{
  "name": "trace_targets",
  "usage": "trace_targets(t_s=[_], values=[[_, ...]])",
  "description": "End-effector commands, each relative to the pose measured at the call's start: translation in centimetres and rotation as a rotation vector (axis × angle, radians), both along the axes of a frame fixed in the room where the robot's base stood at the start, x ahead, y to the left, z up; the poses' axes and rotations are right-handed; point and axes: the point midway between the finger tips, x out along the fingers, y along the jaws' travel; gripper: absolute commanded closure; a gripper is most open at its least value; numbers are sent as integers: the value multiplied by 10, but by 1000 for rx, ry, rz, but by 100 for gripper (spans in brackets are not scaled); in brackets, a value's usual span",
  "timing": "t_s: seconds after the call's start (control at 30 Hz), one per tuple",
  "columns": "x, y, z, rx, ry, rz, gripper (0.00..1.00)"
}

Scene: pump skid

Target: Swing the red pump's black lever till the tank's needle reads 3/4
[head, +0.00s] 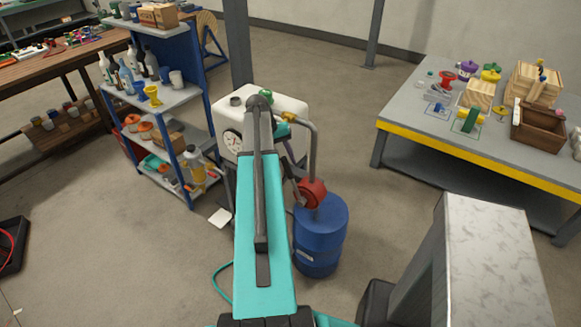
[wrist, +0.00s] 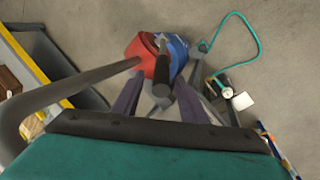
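The white tank (head: 280,107) stands mid-view in the head view, partly behind my arm. Its round gauge (head: 233,141) faces me, but the needle is too small to read surely. The red pump (head: 313,193) sits on top of a blue drum (head: 320,240). In the wrist view the red pump (wrist: 145,52) is ahead of my gripper (wrist: 160,84). The black lever (wrist: 162,65) points toward me, its grip between the two purple fingers. The fingers stand apart with gaps on both sides, so contact is not visible. My arm largely hides the gripper in the head view.
A grey pipe (head: 313,150) bends from the tank toward the pump and crosses the wrist view at left (wrist: 70,92). A blue shelf rack (head: 172,100) stands left. A yellow-edged table (head: 410,115) stands right. A teal hose (head: 218,282) lies on the floor.

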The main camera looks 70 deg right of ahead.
Motion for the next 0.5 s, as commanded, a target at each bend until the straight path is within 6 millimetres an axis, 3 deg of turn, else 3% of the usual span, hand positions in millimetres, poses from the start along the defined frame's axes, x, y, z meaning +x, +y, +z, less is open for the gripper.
trace_targets(t_s=[0.5], values=[[-16, -6, -46, 1, 0, -1, 61]])
